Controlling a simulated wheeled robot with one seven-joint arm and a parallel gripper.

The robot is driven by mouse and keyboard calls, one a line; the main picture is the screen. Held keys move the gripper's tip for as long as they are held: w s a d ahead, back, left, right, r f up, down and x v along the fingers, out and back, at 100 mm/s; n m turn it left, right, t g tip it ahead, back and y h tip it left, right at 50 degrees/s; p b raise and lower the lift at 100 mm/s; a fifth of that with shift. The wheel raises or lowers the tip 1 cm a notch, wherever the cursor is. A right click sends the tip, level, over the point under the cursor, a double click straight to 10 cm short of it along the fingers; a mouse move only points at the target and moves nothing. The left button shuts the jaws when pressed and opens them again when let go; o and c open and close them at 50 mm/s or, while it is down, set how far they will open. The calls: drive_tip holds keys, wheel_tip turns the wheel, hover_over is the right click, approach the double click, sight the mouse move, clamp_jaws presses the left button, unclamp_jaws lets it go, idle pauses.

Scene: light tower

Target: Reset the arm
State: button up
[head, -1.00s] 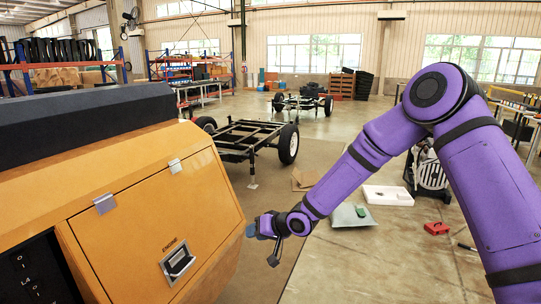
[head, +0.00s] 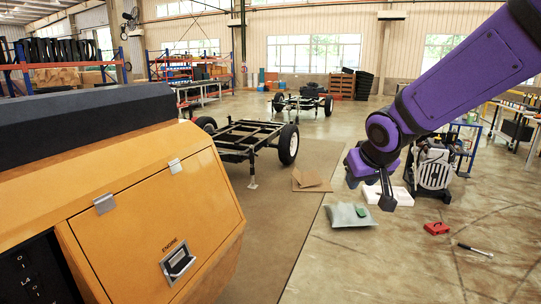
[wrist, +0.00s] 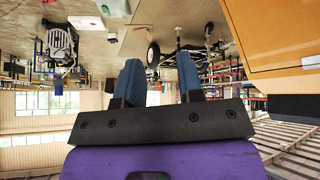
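My purple arm reaches in from the upper right of the head view. My gripper (head: 370,192) hangs in the air right of the yellow engine cabinet (head: 150,225), pointing downward. It is well apart from the cabinet. In the wrist view my gripper (wrist: 159,75) has its two blue fingers spread, with clear space between them and nothing held. The cabinet's engine door (head: 155,225) is shut, with a latch handle (head: 178,262) low on it and two hinges on its upper edge. The cabinet also shows at the right of the wrist view (wrist: 270,35).
An engine unit (head: 434,168) stands behind my gripper. A wheeled chassis (head: 250,138) stands further back. The floor in front is mostly clear.

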drive_tip(key=s+d+r, duration=0.2)
drive_tip(key=s+d, duration=0.1)
drive_tip(key=s, duration=0.6)
drive_tip(key=s+d+r+m+g, duration=0.1)
drive_tip(key=s+d+r, duration=0.1)
drive_tip(key=s, duration=0.6)
drive_tip(key=s+d+r+m, duration=0.1)
drive_tip(key=s+d+r, duration=0.2)
drive_tip(key=s, duration=0.6)
drive_tip(key=shift+s+d+g, duration=0.3)
drive_tip(key=shift+d+g, duration=0.1)
drive_tip(key=shift+d, duration=0.5)
